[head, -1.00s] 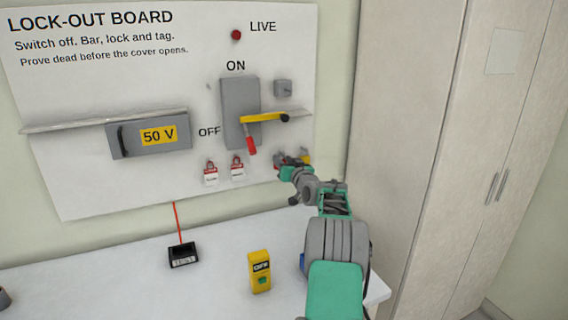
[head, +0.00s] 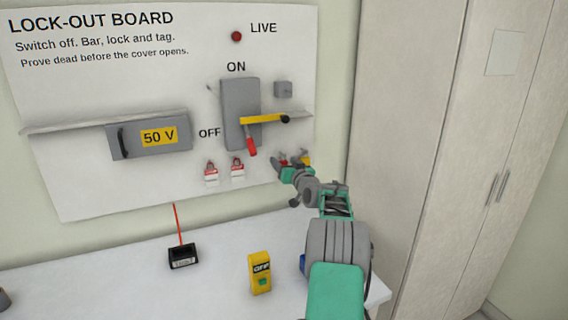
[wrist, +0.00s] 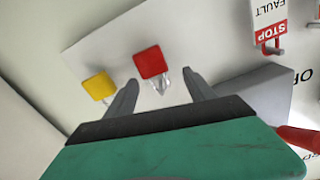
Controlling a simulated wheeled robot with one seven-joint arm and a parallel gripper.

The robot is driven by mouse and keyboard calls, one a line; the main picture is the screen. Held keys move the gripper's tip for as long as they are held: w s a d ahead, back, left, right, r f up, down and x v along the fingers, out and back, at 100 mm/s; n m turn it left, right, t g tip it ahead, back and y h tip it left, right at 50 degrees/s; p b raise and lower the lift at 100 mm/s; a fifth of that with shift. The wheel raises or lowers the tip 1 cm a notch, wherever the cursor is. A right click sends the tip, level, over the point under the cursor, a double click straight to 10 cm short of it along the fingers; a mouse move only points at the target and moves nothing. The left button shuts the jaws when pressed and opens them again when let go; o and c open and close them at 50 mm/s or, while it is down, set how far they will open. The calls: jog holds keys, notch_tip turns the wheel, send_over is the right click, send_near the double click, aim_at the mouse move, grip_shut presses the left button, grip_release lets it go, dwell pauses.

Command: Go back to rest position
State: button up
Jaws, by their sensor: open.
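My gripper (head: 281,168) is at the lower right of the lock-out board (head: 80,185), in front of the padlocks there. In the wrist view my gripper (wrist: 158,88) has its two fingers apart with nothing held between them. A red padlock (wrist: 149,62) hangs on the board beyond the gap between the fingers. A yellow padlock (wrist: 98,85) hangs beside it, past the left finger. In the head view the yellow padlock (head: 306,160) shows beside the gripper, which partly hides the red one. My arm reaches up from the bottom right.
The switch box (head: 236,100) has its red handle (head: 251,147) pointing down and a yellow bar (head: 264,119) across it. Two red-and-white tags (head: 224,172) hang left of my gripper. A yellow device (head: 260,272) and a black meter (head: 183,257) stand on the table. A tall cabinet (head: 420,150) is at right.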

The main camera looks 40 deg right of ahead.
jog(key=b+v, duration=0.2)
jog(key=v, duration=0.6)
jog(key=w+a+f+n+g+y, duration=0.1)
jog(key=w+a+n+g+y, duration=0.15)
jog(key=a, duration=1.35)
jog(key=s+a+f+n+g+y, duration=0.1)
jog(key=s+a+f+g, duration=0.1)
jog(key=a, duration=0.5)
jog(key=s+a+f+n+g+y, duration=0.1)
jog(key=s+a+f+g, duration=0.15)
jog(key=a, duration=0.45)
jog(key=s+a+f+g, duration=0.2)
jog(key=s+a, duration=0.3)
jog(key=s, duration=0.4)
jog(key=s+a+f+n+g, duration=0.1)
jog(key=s+a+f+g, duration=0.1)
jog(key=s+a, duration=0.3)
jog(key=s+a+f+g+p, duration=0.1)
jog(key=s+a+f+g, duration=0.2)
jog(key=s, duration=1)
jog(key=a+f, duration=0.1)
jog(key=a, duration=0.2)
jog(key=shift+f, duration=0.2)
